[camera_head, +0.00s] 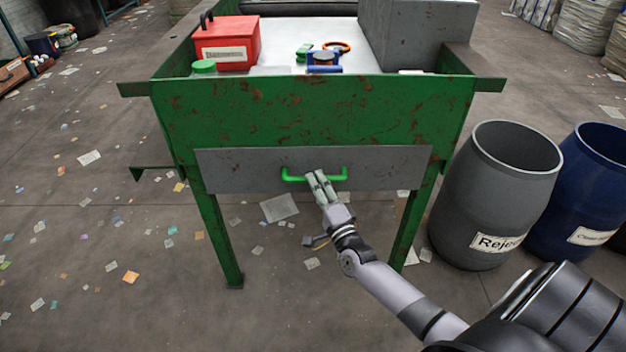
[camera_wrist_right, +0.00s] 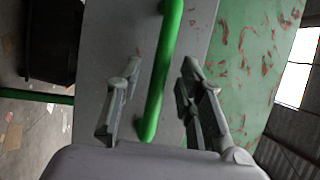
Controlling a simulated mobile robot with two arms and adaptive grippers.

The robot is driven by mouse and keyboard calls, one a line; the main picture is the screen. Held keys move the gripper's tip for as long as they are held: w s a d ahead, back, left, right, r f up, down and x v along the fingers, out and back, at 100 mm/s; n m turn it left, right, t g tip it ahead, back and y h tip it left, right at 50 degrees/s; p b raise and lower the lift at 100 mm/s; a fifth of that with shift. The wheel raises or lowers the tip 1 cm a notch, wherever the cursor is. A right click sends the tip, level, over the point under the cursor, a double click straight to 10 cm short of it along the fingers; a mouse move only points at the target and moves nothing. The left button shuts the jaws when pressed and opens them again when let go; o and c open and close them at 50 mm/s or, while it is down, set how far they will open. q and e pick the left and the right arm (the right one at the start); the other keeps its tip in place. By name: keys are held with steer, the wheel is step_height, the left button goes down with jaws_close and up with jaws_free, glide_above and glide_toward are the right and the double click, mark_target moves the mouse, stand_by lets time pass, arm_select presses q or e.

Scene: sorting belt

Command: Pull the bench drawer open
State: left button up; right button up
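The bench drawer (camera_head: 238,172) has a grey front and sits flush in the green bench (camera_head: 310,112), so it looks closed. Its bright green bar handle (camera_head: 293,178) is at the middle of the front. My right gripper (camera_head: 320,178) is at the handle's right half in the head view. In the right wrist view the handle (camera_wrist_right: 163,70) passes between the two open fingers of the right gripper (camera_wrist_right: 160,90), with a gap on each side. My left gripper is not in view.
A grey barrel marked Reject (camera_head: 480,200) and a blue barrel (camera_head: 575,195) stand to the right of the bench. A red box (camera_head: 227,42) and small items lie on the bench top. The floor in front is open, with scattered paper scraps.

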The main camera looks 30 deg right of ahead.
steer(key=shift+x, duration=1.4)
jaws_close()
